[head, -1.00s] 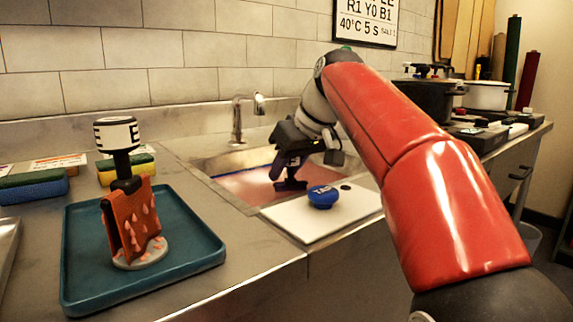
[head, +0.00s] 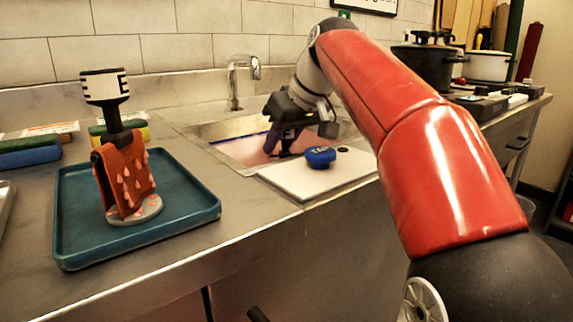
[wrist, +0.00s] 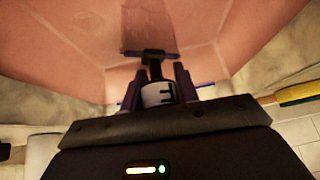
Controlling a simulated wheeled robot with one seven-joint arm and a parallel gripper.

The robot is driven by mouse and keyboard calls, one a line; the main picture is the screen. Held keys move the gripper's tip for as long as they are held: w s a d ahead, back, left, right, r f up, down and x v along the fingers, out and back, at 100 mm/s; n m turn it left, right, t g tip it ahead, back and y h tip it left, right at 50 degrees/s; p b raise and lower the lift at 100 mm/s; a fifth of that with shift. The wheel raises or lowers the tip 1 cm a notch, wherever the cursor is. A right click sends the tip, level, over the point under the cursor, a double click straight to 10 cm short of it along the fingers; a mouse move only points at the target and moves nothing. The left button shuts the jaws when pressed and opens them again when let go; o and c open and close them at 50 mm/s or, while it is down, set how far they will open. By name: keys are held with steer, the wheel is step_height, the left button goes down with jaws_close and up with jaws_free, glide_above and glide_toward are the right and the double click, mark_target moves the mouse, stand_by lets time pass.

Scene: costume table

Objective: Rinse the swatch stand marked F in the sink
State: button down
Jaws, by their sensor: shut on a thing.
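My gripper (head: 284,138) reaches down into the sink (head: 236,152), which holds pinkish water. The wrist view shows my gripper (wrist: 158,88) shut on the swatch stand marked F (wrist: 164,94), by its white band with a dark letter that looks like a turned F. Its dark stem and crossbar point down into the sink, with a brownish swatch (wrist: 146,34) below the bar, seen against the pink water. In the head view the held stand is mostly hidden by my gripper. Another stand (head: 124,180), marked E, with an orange, pink-dotted swatch, stands upright on the teal tray (head: 205,208).
A white board (head: 300,183) with a blue puck (head: 319,156) lies at the sink's near right edge. A faucet (head: 236,80) rises behind the sink. Sponges (head: 30,152) lie at left. Pots (head: 430,68) stand at the right. Steel counter is bare between tray and sink.

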steer(key=shift+s+a, duration=0.55)
steer(key=shift+a, duration=0.2)
steer(key=shift+w+d, duration=0.1)
steer(key=shift+w+d+p, duration=0.45)
steer(key=shift+w+d, duration=0.15)
steer(key=shift+d, duration=0.3)
steer(key=shift+w+d+p, duration=0.45)
steer(key=shift+w+d, duration=0.15)
steer(key=shift+d, duration=0.3)
steer(key=shift+s+a+b, duration=0.15)
steer(key=shift+s+a, duration=0.5)
steer(key=shift+a, duration=0.3)
steer(key=shift+s+a+b, duration=0.15)
steer(key=shift+s+a, duration=0.45)
steer(key=shift+a, duration=0.35)
steer(key=shift+w+d+p, duration=0.5)
steer(key=shift+w+d, duration=0.15)
steer(key=shift+d, duration=0.3)
steer(key=shift+w+d+p, duration=0.45)
steer(key=shift+w+d, duration=0.15)
steer(key=shift+d, duration=0.35)
steer(key=shift+r, duration=0.1)
